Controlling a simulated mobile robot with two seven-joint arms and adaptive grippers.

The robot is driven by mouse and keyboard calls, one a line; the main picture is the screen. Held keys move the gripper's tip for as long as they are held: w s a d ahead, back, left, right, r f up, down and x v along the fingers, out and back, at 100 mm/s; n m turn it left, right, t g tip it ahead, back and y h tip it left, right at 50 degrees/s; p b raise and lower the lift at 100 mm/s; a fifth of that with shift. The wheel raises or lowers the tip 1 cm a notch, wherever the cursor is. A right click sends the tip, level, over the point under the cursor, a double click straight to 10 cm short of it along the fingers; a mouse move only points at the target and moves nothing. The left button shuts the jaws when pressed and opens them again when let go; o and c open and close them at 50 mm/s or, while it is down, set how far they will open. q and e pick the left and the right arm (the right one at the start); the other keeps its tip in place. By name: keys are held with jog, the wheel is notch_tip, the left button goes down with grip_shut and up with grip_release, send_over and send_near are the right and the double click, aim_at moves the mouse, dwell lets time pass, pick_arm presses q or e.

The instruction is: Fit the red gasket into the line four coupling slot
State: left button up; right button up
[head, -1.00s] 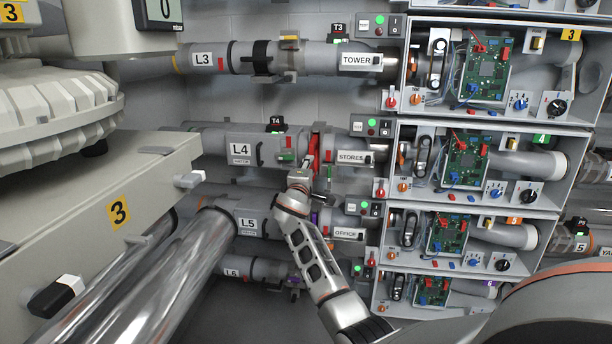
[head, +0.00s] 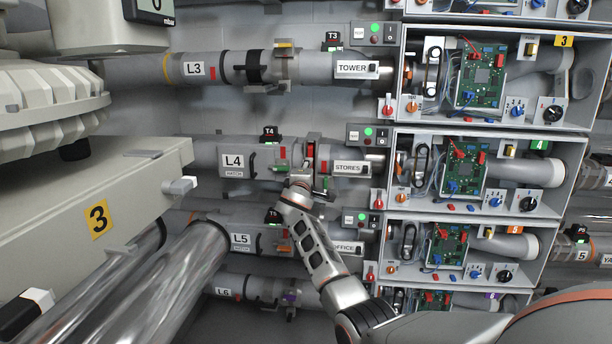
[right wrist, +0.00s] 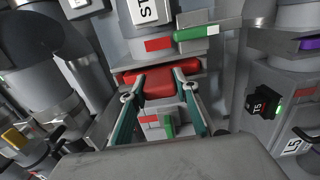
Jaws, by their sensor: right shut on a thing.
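The line four coupling (head: 262,160), on the pipe with the L4 label, has an upright slot gap (head: 311,147) left of the STORES label. Red shows low in this gap. In the right wrist view the red gasket (right wrist: 158,83) lies between the teal fingers of my right gripper (right wrist: 158,84), which is shut on it. The gasket sits between grey coupling parts there; how deep it is seated is unclear. In the head view my right gripper (head: 303,180) is at the front of the coupling and partly covers it. My left gripper is out of view.
Line three (head: 200,69) runs above and line five (head: 245,237) below. Open boxes with circuit boards (head: 460,168) stand close on the right. A large beige machine part (head: 140,190) and shiny pipes (head: 150,275) fill the left. A green handle (right wrist: 205,33) is near the fingers.

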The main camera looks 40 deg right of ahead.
jog(key=shift+w+d, duration=0.2)
jog(key=shift+d, duration=0.05)
dwell(0.6)
jog(key=o, duration=1.2)
jog(key=shift+o, duration=0.2)
jog(key=v, duration=1.2)
